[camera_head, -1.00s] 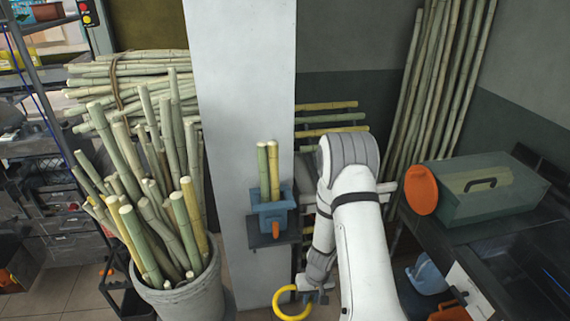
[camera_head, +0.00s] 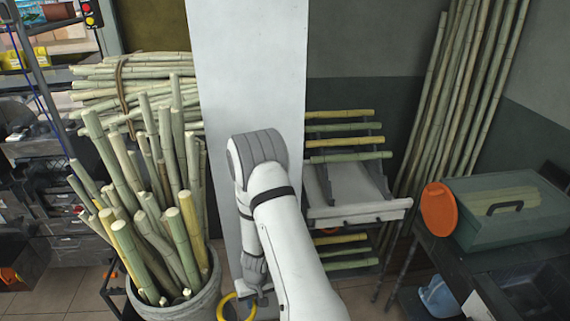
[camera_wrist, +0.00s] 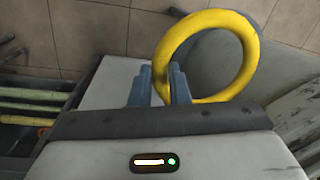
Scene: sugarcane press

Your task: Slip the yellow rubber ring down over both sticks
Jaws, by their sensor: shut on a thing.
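The yellow rubber ring (camera_head: 222,304) is low in the head view, between the stick bin and my arm. My gripper (camera_wrist: 160,85) is shut on it, with the blue fingers pinching the ring's lower left edge in the wrist view, where the ring (camera_wrist: 247,62) stands out to the right. My gripper (camera_head: 262,297) is partly cut off by the bottom of the head view. The two upright sticks and their blue holder are hidden behind my arm in the head view. I cannot make them out in the wrist view.
A grey bin (camera_head: 172,311) full of cane stands just left of the ring. A white post (camera_head: 250,80) rises behind my arm. A rack with several canes (camera_head: 345,142) and a workbench with a green toolbox (camera_head: 500,210) are to the right.

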